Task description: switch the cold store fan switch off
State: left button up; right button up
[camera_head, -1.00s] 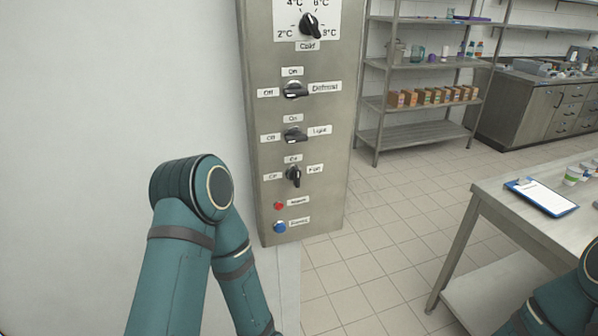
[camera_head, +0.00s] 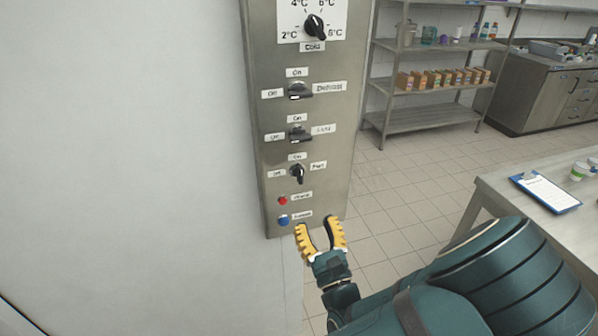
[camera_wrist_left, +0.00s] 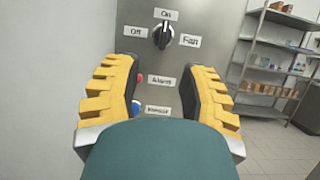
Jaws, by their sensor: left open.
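The fan switch (camera_head: 297,173) is a black rotary knob on the metal control panel (camera_head: 340,130). In the left wrist view the knob (camera_wrist_left: 163,36) stands upright, in line with the On label above it; Off is at its left. My left gripper (camera_head: 318,226), with yellow ridged fingers, is open and empty at the panel's lower end, below the fan switch. In the left wrist view its fingers (camera_wrist_left: 160,70) stand apart, below the knob and either side of the alarm label. My right gripper is not in view.
Above the fan switch are the light knob (camera_head: 299,134), the defrost knob (camera_head: 299,90) and the cold dial (camera_head: 315,27). Below it are a red button (camera_head: 283,200) and a blue button (camera_head: 284,220). A table (camera_head: 494,194) with a clipboard (camera_head: 545,192) stands at right.

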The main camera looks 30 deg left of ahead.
aim_at(302, 174)
pick_arm(q)
jog(key=x, duration=1.3)
jog(key=shift+w+d+r, duration=0.1)
jog(key=shift+w+r, duration=0.25)
jog(key=shift+w, duration=0.1)
jog(key=shift+t, duration=0.3)
grip_shut()
